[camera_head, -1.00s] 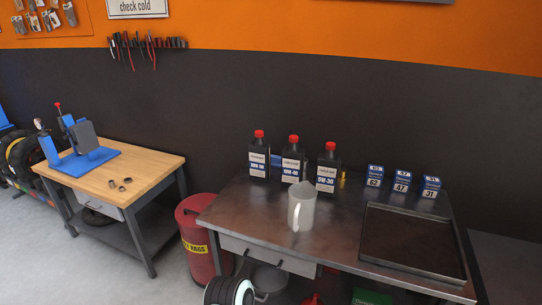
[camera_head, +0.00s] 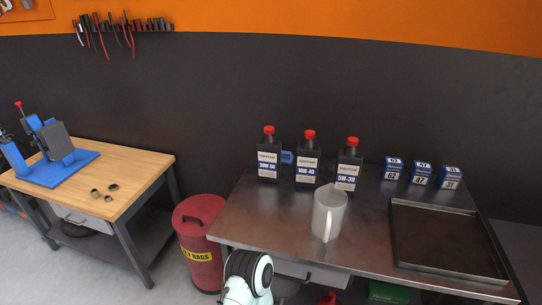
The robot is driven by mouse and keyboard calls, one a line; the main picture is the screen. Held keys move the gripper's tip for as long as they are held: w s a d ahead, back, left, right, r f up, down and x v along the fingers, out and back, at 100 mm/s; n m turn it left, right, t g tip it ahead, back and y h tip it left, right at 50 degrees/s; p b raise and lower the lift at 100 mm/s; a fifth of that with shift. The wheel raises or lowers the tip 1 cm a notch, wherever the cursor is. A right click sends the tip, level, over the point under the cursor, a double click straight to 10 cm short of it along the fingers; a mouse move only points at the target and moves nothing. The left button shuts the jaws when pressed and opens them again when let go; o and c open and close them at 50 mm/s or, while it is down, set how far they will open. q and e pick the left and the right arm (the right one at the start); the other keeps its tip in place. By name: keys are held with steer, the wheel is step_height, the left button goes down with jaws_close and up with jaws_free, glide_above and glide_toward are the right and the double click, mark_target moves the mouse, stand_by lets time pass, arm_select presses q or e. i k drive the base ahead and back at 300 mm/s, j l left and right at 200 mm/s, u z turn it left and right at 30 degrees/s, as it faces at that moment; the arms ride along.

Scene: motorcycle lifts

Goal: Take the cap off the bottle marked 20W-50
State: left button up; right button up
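Three dark oil bottles with red caps and white labels stand upright in a row at the back of the metal workbench (camera_head: 270,225). The left bottle (camera_head: 269,160) has a label that seems to read 20W-50, though the print is small; its red cap (camera_head: 269,130) is on. The middle bottle (camera_head: 308,162), marked 10W-40, and the right bottle (camera_head: 348,168), marked 5W-30, also have their caps on. Part of my own arm shows at the bottom edge. Neither of my grippers is in view.
A pale pitcher (camera_head: 328,214) stands in front of the right bottle. Small blue boxes (camera_head: 422,173) and a dark tray (camera_head: 445,240) are to the right. The bench's left front is clear. A red rag bin (camera_head: 201,243) stands between it and the wooden table (camera_head: 115,180).

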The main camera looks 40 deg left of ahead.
mark_target(269, 148)
steer(key=k+j+z, duration=0.15)
steer(key=j, duration=0.25)
steer(key=k+j+z, duration=0.15)
steer(key=j, duration=0.3)
steer(key=j+z, duration=0.15)
steer(key=j, duration=0.25)
steer(key=k+j+z, duration=0.15)
steer(key=j, duration=0.25)
steer(key=k+j+z, duration=0.35)
steer(key=j, duration=0.25)
steer(key=k+j+z, duration=0.1)
steer(key=j, duration=0.25)
steer(key=k+j+z, duration=0.15)
steer(key=j, duration=0.2)
steer(key=k, duration=0.05)
